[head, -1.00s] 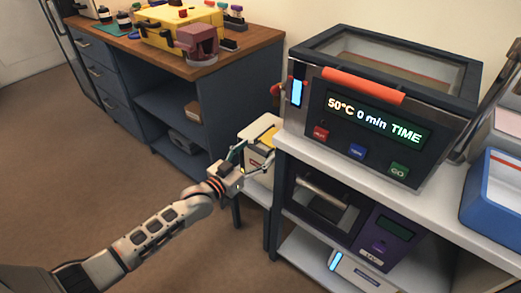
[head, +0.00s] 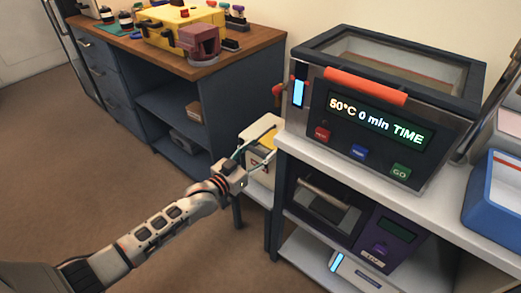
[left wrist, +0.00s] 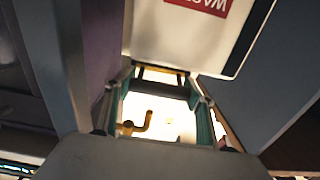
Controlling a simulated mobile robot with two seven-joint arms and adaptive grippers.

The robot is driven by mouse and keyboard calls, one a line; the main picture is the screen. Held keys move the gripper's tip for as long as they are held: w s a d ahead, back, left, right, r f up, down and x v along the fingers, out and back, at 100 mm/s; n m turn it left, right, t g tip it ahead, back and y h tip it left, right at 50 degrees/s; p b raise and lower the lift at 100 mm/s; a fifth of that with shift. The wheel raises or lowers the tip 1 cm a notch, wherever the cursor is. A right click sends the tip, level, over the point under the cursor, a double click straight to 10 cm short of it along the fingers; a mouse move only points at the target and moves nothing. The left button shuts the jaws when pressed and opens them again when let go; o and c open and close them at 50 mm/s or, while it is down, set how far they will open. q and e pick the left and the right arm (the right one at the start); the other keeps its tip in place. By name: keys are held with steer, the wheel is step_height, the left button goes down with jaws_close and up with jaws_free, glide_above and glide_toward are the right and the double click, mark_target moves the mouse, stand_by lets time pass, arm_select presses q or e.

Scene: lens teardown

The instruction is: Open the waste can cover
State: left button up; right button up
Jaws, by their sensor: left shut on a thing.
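The waste can (head: 258,172) is a cream box with a yellow patch on top. It stands in the gap between the wooden-topped cabinet and the white bench. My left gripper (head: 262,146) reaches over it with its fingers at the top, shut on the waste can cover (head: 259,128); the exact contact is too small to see. In the left wrist view, a white panel with a red label (left wrist: 200,4) fills the top. The two fingers (left wrist: 157,112) stand apart there, with a bright area and a yellow hooked piece between them. My right gripper is not in view.
The white bench (head: 300,150) with the heater box (head: 375,125) stands close to the right of the can. The cabinet (head: 215,110) stands behind it to the left. A blue bin (head: 490,205) is at the far right. The brown floor at left is open.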

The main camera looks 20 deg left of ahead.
arm_select(q)
steer(key=v, duration=0.2)
steer(key=p+v, duration=0.2)
steer(key=v, duration=0.1)
steer(key=shift+s+a+r, duration=0.15)
steer(key=shift+s+r, duration=0.15)
steer(key=shift+s+a+f+p, duration=0.2)
steer(key=shift+s+p, duration=0.1)
steer(key=shift+s, duration=0.2)
steer(key=shift+f, duration=0.1)
steer(key=o, duration=1.6)
steer(key=shift+d, duration=0.1)
steer(key=v, duration=1.2)
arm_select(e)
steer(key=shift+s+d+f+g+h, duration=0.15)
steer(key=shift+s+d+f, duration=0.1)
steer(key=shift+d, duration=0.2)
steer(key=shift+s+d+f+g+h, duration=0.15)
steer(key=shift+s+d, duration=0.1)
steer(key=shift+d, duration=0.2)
